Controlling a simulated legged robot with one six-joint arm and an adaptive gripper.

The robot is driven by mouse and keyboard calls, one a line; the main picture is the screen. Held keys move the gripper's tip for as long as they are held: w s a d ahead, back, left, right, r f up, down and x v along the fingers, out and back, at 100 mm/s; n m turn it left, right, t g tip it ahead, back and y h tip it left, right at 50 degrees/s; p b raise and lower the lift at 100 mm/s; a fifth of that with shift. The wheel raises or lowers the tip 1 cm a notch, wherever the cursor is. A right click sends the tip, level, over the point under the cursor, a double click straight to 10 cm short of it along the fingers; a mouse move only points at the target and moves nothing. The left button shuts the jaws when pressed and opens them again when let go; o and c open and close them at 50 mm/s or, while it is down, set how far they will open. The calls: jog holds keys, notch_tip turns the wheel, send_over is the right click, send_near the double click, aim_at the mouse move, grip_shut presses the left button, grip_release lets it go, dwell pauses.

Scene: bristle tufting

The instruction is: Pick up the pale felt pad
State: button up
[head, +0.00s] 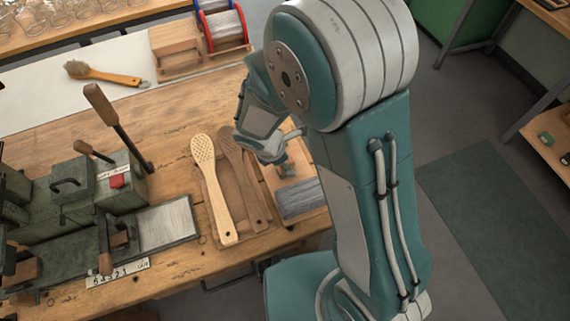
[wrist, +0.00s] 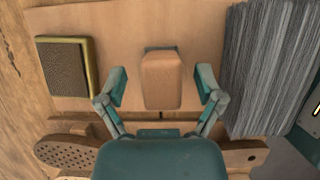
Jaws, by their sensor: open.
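A pale tan block with rounded edges, which looks like the felt pad (wrist: 161,84), lies on a light wooden board in the wrist view. A thin grey strip shows at its far end. My gripper (wrist: 162,88) is open, with one teal finger on each side of the pad and a visible gap on both sides. In the head view my gripper (head: 278,160) is low over the right part of the bench, next to the grey bristle bundle. The pad cannot be made out there; my arm hides much of that spot.
A dark pad with a yellowish edge (wrist: 67,67) lies left of the pale pad. A grey bristle bundle (wrist: 270,68) lies to its right. A pale perforated paddle (head: 207,160) and a darker one (head: 240,175) lie left of my gripper. A green lever machine (head: 75,190) stands further left.

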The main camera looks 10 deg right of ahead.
jog(key=shift+d+f, duration=0.15)
jog(key=shift+f, duration=0.3)
jog(key=shift+d, duration=0.15)
jog(key=shift+c, duration=0.3)
grip_shut()
jog(key=shift+w+r, duration=0.1)
jog(key=shift+r, duration=0.55)
jog(key=s+a+r, duration=0.7)
jog(key=s+r, duration=0.4)
jog(key=s, duration=0.1)
jog(key=shift+a+r, duration=0.2)
jog(key=shift+r, duration=0.2)
